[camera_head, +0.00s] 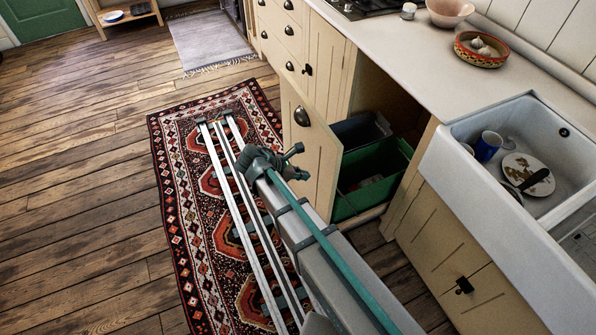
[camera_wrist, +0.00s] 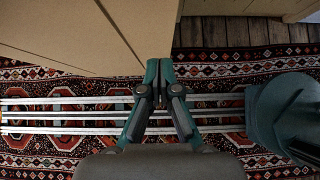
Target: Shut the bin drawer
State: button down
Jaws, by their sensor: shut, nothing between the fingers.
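The bin drawer (camera_head: 318,158) stands pulled out from under the counter, its cream front panel facing the rug. It has a dark cup handle (camera_head: 301,116) near the top. A green bin (camera_head: 367,190) and a dark bin (camera_head: 360,130) show behind the panel. In the wrist view, the cream panel (camera_wrist: 75,32) fills the upper left. My gripper (camera_wrist: 159,65) is shut and empty, its fingertips at the panel's near corner; I cannot tell whether they touch. In the head view, the end of my arm is in front of the panel, and the fingers are hard to make out.
A patterned rug (camera_head: 182,170) lies on the wooden floor in front of the drawer. Cream drawers (camera_head: 285,40) stand beyond it. A white sink (camera_head: 560,150) with a blue mug (camera_head: 488,146) is at the right. The floor at the left is clear.

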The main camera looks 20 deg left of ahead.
aim_at(329, 175)
jog(key=w+d+f, duration=0.1)
jog(key=w+d+f+p, duration=0.1)
jog(key=w+d, duration=0.1)
jog(key=w+d+f, duration=0.1)
jog(key=w, duration=0.1)
jog(key=shift+d+f+p, duration=0.25)
jog(key=shift+d+p, duration=0.1)
jog(key=shift+d, duration=0.05)
jog(key=shift+w+d+f, duration=0.1)
jog(key=shift+w+d, duration=0.15)
jog(key=shift+d, duration=0.05)
